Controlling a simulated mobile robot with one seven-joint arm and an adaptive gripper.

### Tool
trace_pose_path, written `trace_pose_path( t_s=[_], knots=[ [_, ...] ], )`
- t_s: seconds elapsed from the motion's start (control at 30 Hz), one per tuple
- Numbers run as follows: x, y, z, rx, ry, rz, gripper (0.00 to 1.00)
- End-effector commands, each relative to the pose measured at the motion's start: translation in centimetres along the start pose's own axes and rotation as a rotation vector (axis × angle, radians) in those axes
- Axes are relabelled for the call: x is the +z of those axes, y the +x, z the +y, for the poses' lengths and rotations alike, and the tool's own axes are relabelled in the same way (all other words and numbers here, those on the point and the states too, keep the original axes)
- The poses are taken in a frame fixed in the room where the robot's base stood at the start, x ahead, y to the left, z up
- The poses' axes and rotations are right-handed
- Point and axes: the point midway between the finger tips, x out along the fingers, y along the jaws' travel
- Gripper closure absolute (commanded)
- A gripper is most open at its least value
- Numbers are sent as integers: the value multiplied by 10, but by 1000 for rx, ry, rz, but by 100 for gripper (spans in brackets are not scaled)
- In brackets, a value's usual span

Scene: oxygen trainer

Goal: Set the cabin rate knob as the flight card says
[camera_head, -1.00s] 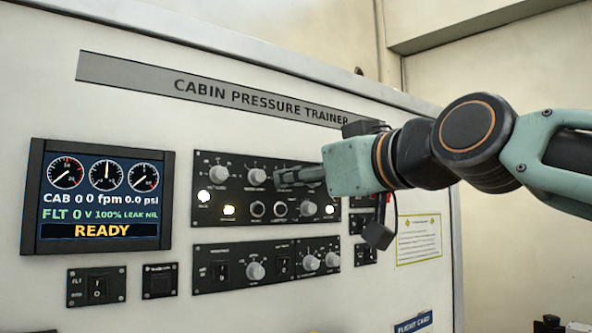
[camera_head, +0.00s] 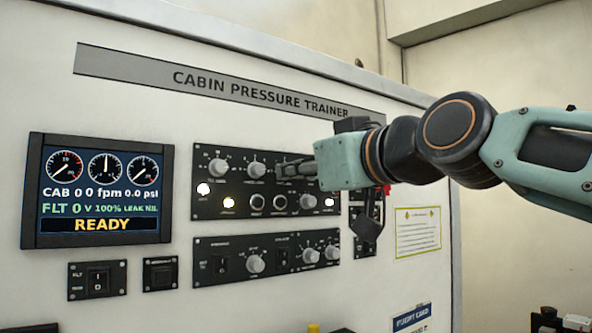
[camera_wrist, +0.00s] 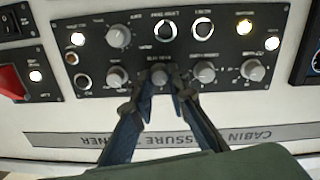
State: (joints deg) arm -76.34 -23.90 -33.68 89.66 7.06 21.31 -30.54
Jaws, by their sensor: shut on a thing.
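My gripper (camera_head: 281,168) reaches the top row of the upper black control panel (camera_head: 240,205) on the cabin pressure trainer. In the wrist view my gripper (camera_wrist: 159,84) is shut on a grey knob (camera_wrist: 159,73), one finger on each side. That knob is third from the left in the top row, seen upright; its label is too small to read surely. The fingers hide most of it in the head view. A blue and white flight card (camera_head: 412,318) is at the lower right; only its heading reads.
The display (camera_head: 98,190) reads READY. Neighbouring knobs (camera_wrist: 204,77) stand close beside my fingers in the wrist view. A lower knob panel (camera_head: 222,262) is below. A red switch cover (camera_wrist: 12,84) shows in the wrist view. A yellow-marked notice (camera_head: 417,232) is at right.

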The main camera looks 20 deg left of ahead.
Motion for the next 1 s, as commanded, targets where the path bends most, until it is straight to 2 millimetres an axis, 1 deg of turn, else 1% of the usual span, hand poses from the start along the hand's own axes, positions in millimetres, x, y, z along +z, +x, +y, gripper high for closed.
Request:
trace_pose_path(
  t_s=[0.17,0.37,1.0],
  knots=[
    [1,0,0,0,38,-2,100],
    [1,0,1,1,149,-5,100],
    [1,0,2,-1,741,-25,100]
  ],
)
